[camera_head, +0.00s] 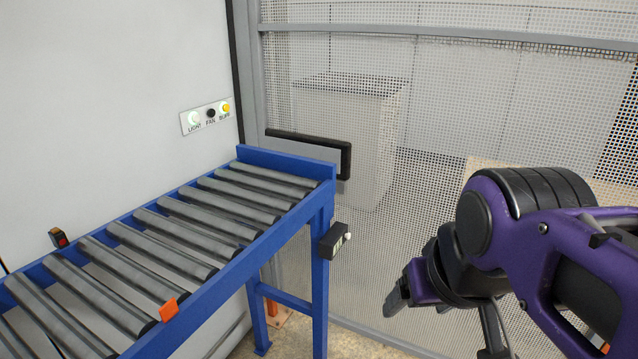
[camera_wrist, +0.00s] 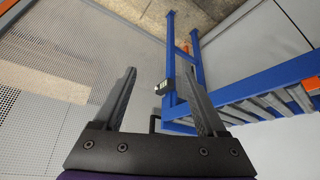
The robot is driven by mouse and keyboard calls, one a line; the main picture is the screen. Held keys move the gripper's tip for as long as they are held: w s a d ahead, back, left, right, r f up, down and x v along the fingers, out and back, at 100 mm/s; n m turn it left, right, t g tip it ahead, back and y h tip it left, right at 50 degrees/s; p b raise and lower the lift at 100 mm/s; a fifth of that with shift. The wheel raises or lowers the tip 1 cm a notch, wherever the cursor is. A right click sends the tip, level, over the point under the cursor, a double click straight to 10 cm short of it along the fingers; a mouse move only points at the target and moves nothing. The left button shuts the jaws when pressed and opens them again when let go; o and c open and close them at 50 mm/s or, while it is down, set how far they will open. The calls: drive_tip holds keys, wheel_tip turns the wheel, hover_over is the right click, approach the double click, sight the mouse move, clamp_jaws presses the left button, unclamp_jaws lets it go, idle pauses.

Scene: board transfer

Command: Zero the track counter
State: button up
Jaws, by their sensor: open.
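The track counter appears to be the small black box (camera_head: 333,241) fixed to the near side of the blue roller track (camera_head: 240,268), close to its end leg. A pale round knob sticks out of its right side. My gripper (camera_head: 446,322) is open and empty, to the right of and lower than the box in the head view, apart from it. In the wrist view the counter (camera_wrist: 161,87) shows between the two open fingers (camera_wrist: 156,75), farther off, with a pale display face. Its digits are too small to read.
A wall panel (camera_head: 205,116) carries LIGHT, FAN and a third yellow button. A mesh fence (camera_head: 450,90) with a black handle bar (camera_head: 310,146) stands behind the track. An orange tab (camera_head: 168,309) and a small black sensor (camera_head: 59,238) sit on the track's rails.

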drive_tip(key=shift+s, duration=0.25)
drive_tip(key=shift+c, duration=0.2)
